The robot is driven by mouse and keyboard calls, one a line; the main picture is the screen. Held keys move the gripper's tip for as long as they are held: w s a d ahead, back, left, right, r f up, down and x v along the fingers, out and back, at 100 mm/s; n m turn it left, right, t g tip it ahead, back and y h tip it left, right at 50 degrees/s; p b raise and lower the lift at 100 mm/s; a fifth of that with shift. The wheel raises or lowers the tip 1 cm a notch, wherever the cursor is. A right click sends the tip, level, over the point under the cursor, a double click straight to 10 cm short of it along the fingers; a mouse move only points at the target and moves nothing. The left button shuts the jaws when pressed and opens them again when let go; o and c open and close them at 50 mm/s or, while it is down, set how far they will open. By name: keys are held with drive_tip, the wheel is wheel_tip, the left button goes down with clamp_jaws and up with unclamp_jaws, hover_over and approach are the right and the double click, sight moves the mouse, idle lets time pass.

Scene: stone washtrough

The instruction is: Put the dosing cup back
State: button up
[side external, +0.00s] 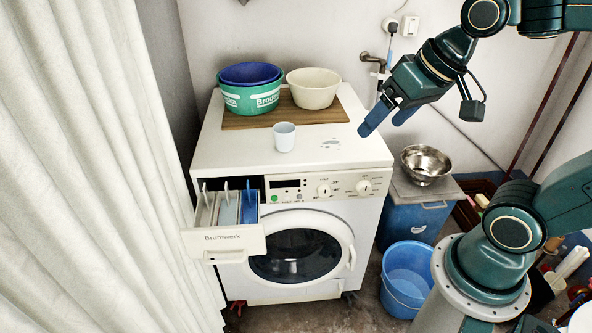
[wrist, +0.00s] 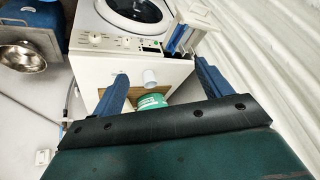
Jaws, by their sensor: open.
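The dosing cup (side external: 284,137), small and pale bluish-white, stands upright on top of the white washing machine (side external: 225,155). It also shows in the wrist view (wrist: 149,78), between my two fingers but well beyond them. The detergent drawer (side external: 222,243) is pulled out at the machine's front left, with white and blue compartments. It shows in the wrist view (wrist: 200,15) at the upper right. My gripper (side external: 385,122) is open and empty. Its blue fingers hang in the air above the machine's right side, to the right of the cup and apart from it.
A wooden board (side external: 350,105) at the back of the machine top bears a green tub (side external: 252,98), a blue bowl and a cream bowl (side external: 314,88). A small whitish puddle or mark (side external: 331,144) lies right of the cup. A steel bowl (side external: 426,163) and blue bucket (side external: 407,278) are at right.

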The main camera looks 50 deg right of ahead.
drive_tip(key=s+n, duration=0.1)
drive_tip(key=s, duration=0.2)
drive_tip(key=s+n, duration=0.1)
drive_tip(key=s, duration=0.1)
drive_tip(key=shift+s+d+r+n+h, duration=0.15)
drive_tip(key=shift+s+d+n+h, duration=0.1)
drive_tip(key=shift+n+h, duration=0.05)
idle(0.4)
